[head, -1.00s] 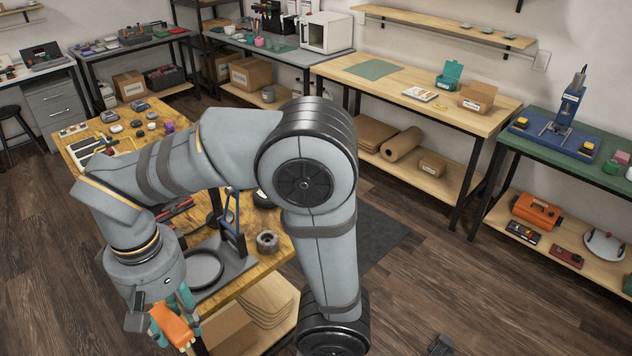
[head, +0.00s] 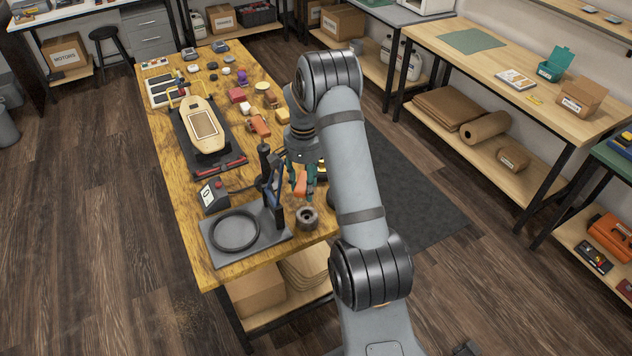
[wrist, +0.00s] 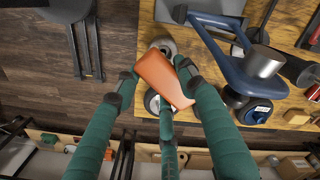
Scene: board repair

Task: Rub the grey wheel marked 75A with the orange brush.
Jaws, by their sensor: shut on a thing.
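My gripper (head: 304,186) has green fingers shut on the orange brush (head: 300,184), near the right edge of the wooden bench. In the wrist view, the brush (wrist: 162,80) is a tilted orange block between the fingers (wrist: 165,90); its bristles cannot be made out. A grey wheel (head: 307,218) with a centre hole lies on the bench just in front of the gripper. It seems to be the one partly behind the brush in the wrist view (wrist: 164,45). Another pale-rimmed wheel (wrist: 151,101) shows beside a finger. I cannot read 75A on any wheel; brush contact is unclear.
A blue-handled stand (head: 272,190) rises close left of the gripper, on a grey base with a round ring (head: 235,230). A dark wheel with a label (wrist: 255,111) sits near it. A skateboard deck (head: 203,125) and small parts occupy the far bench.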

